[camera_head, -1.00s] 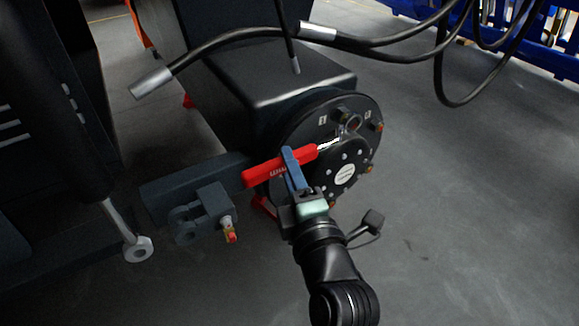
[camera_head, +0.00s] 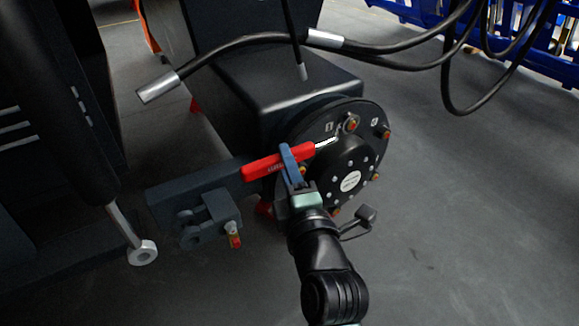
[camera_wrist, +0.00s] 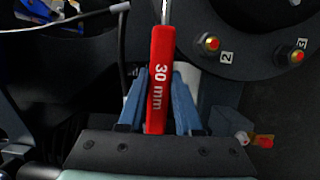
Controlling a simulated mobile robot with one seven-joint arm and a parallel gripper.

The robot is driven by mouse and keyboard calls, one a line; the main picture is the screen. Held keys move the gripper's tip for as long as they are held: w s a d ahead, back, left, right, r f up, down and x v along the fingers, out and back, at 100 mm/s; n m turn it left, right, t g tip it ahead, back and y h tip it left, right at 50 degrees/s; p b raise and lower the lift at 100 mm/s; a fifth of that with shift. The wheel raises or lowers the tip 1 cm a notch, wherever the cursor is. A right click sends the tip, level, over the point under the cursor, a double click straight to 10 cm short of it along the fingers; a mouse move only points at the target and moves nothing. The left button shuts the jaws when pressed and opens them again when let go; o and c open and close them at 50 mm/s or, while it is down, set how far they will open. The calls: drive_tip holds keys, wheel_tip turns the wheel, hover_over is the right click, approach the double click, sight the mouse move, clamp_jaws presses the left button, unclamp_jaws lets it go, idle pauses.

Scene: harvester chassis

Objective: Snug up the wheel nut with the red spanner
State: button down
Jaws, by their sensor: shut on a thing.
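The red spanner (camera_head: 264,167) lies across my gripper (camera_head: 290,155), which is shut on its red handle. Its silver shaft points right toward the wheel hub (camera_head: 340,178). Its ring end shows at the orange-tipped wheel nut (camera_head: 351,125) at the hub's top, seemingly around it; I cannot tell how deeply it sits. In the wrist view my gripper's blue fingers (camera_wrist: 160,88) flank the handle (camera_wrist: 160,70), which reads "30 mm". The spanner's far end is out of that view.
Other nuts sit around the hub, such as one at the upper right (camera_head: 385,133); nuts marked 2 (camera_wrist: 207,43) and 3 (camera_wrist: 291,55) show in the wrist view. A dark bracket (camera_head: 205,207) stands left of my gripper. Black hoses (camera_head: 400,62) hang above. Floor at right is clear.

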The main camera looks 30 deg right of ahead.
drive_tip(key=shift+w+r, duration=0.1)
drive_tip(key=shift+w, duration=0.15)
wheel_tip(320, 180, up, 3)
drive_tip(key=m+p, duration=0.2)
drive_tip(key=p, duration=0.3)
drive_tip(key=shift+d+g, duration=0.15)
drive_tip(key=shift+g, duration=0.15)
idle(0.4)
drive_tip(key=shift+d+r+m+p, duration=0.15)
drive_tip(key=shift+r+m+p, duration=0.15)
drive_tip(key=shift+r+p, duration=0.45)
drive_tip(key=shift+d+r+m+y+p, duration=0.25)
drive_tip(key=shift+r+m+p, duration=0.4)
drive_tip(key=shift+p, duration=0.7)
drive_tip(key=shift+r+g, duration=0.1)
drive_tip(key=shift+g, duration=0.2)
